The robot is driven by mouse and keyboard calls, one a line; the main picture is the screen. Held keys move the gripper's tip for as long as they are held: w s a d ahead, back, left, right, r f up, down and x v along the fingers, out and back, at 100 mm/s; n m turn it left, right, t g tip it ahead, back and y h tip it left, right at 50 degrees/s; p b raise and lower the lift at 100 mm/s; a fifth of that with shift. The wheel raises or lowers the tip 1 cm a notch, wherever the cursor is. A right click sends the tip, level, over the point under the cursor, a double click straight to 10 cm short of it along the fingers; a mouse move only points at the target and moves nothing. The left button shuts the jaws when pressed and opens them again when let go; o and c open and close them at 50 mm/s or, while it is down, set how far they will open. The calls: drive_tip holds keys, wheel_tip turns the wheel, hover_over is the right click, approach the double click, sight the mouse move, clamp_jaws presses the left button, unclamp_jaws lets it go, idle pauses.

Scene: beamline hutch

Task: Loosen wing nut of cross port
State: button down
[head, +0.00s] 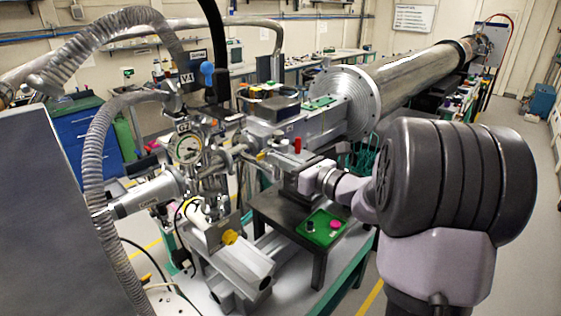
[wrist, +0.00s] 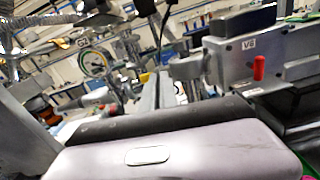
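The steel cross assembly (head: 205,165) stands left of centre in the head view, with a round dial gauge (head: 187,148) on it and flanges and clamps around it. A wing nut cannot be made out clearly on it. My gripper (head: 268,157) reaches in from the right toward the assembly, apart from the gauge; its tips are hard to separate from the metal behind. In the wrist view my gripper (wrist: 163,92) shows as narrow grey bars close together, pointing forward. Whether there is a gap between them cannot be told. Nothing is clearly seen held.
The valve block labelled V6 (wrist: 249,45) with a red knob (wrist: 259,67) is close on the right. A green tray (head: 322,228) lies on the dark stand below my arm. A corrugated hose (head: 97,180) and a grey cabinet (head: 45,215) bound the left side.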

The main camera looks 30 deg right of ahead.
drive_tip(key=c, duration=1.6)
unclamp_jaws()
drive_tip(key=shift+c, duration=0.2)
